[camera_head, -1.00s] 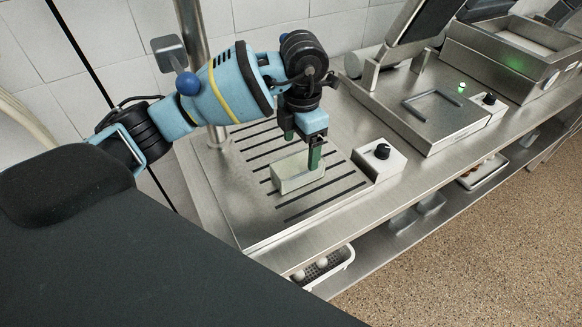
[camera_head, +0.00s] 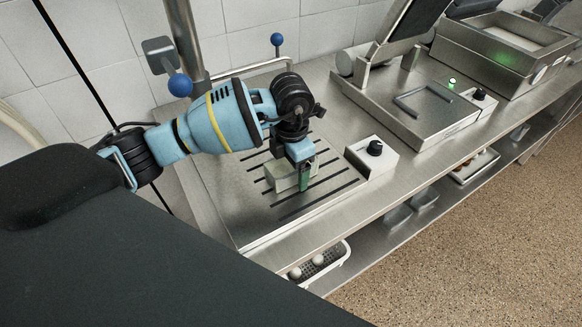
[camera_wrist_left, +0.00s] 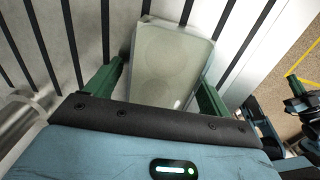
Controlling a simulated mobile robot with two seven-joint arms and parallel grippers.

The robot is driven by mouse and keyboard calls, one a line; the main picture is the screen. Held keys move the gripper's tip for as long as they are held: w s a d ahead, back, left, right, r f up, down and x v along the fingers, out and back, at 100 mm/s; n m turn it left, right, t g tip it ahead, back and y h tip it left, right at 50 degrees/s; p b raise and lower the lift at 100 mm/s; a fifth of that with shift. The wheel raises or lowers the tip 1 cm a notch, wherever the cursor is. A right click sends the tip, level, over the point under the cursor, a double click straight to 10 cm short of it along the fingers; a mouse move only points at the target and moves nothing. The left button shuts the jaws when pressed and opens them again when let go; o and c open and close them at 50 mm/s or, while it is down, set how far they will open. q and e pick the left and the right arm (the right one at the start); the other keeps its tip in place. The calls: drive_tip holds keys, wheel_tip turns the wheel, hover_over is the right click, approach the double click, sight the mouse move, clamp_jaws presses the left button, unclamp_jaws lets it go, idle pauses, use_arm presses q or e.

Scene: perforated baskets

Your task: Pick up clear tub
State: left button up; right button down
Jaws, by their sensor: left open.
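The clear tub (camera_head: 281,177) is a pale, translucent box on the slotted drain panel of the steel counter. In the left wrist view the tub (camera_wrist_left: 170,58) lies between the two green fingers. My left gripper (camera_head: 304,178) points down at the tub in the head view, and one finger hides part of it. In the wrist view my left gripper (camera_wrist_left: 157,88) is open, with a finger on each side of the tub. I cannot tell whether either finger touches it. Part of what looks like my right gripper (camera_wrist_left: 294,88) shows at the wrist view's right edge; its opening is unclear.
A control box with a black knob (camera_head: 374,148) stands right of the tub. A steel appliance (camera_head: 425,108) with a raised lid is farther right. A vertical steel post (camera_head: 184,40) rises behind. A white basket (camera_head: 322,264) with pale round items is on the lower shelf.

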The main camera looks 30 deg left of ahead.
use_arm(q)
drive_tip(key=c, duration=1.2)
drive_tip(key=shift+r, duration=1.85)
drive_tip(key=s+d+r, duration=0.1)
drive_tip(key=s+d, duration=1)
drive_tip(key=shift+d+r, duration=0.15)
drive_tip(key=shift+d, duration=0.15)
drive_tip(key=shift+s, duration=0.1)
